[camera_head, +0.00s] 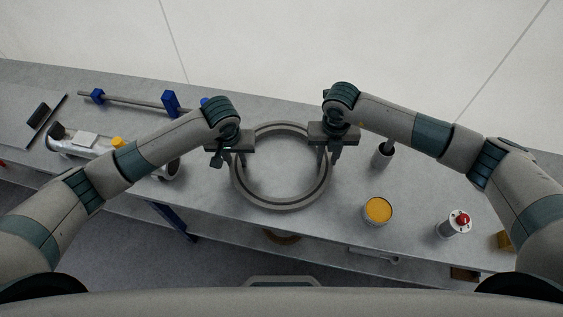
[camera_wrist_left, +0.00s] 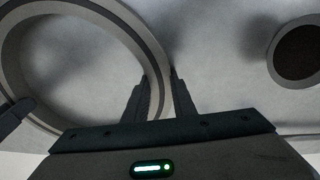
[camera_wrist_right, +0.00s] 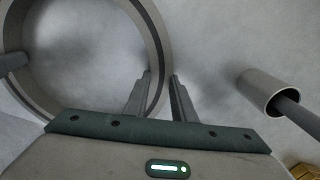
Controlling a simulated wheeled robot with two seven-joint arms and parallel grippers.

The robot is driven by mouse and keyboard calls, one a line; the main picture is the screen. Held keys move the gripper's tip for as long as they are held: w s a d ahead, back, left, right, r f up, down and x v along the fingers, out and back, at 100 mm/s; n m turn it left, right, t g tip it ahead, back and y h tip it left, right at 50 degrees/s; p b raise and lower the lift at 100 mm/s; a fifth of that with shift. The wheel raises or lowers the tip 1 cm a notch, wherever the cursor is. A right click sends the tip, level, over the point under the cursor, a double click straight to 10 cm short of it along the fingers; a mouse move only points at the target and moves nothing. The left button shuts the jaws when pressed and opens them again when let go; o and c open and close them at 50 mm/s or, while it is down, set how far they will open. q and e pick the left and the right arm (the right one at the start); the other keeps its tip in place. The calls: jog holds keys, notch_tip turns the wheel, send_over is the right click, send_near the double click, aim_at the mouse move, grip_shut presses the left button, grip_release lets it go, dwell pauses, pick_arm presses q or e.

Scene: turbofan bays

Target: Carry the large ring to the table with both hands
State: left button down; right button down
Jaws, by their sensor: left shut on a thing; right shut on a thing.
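The large grey ring (camera_head: 282,203) is over the table (camera_head: 215,205) in the middle of the head view. My left gripper (camera_head: 238,163) is shut on the ring's left side. My right gripper (camera_head: 331,160) is shut on its right side. In the left wrist view the fingers (camera_wrist_left: 160,95) straddle the ring's band (camera_wrist_left: 125,22). In the right wrist view the fingers (camera_wrist_right: 162,88) straddle the band (camera_wrist_right: 157,35) too. A shadow shows beside the ring in both wrist views; I cannot tell whether the ring touches the tabletop.
Right of the ring are a grey cup with a dark rod (camera_head: 381,158), an orange-topped can (camera_head: 377,210) and a red-topped cylinder (camera_head: 454,224). A metal cylinder (camera_head: 88,142) and a rod with blue supports (camera_head: 130,101) lie left. A shelf (camera_head: 330,250) shows below the front edge.

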pick_arm(q)
jog(key=shift+r, duration=0.2)
pick_arm(e)
jog(key=shift+w+r, duration=0.15)
dwell(0.3)
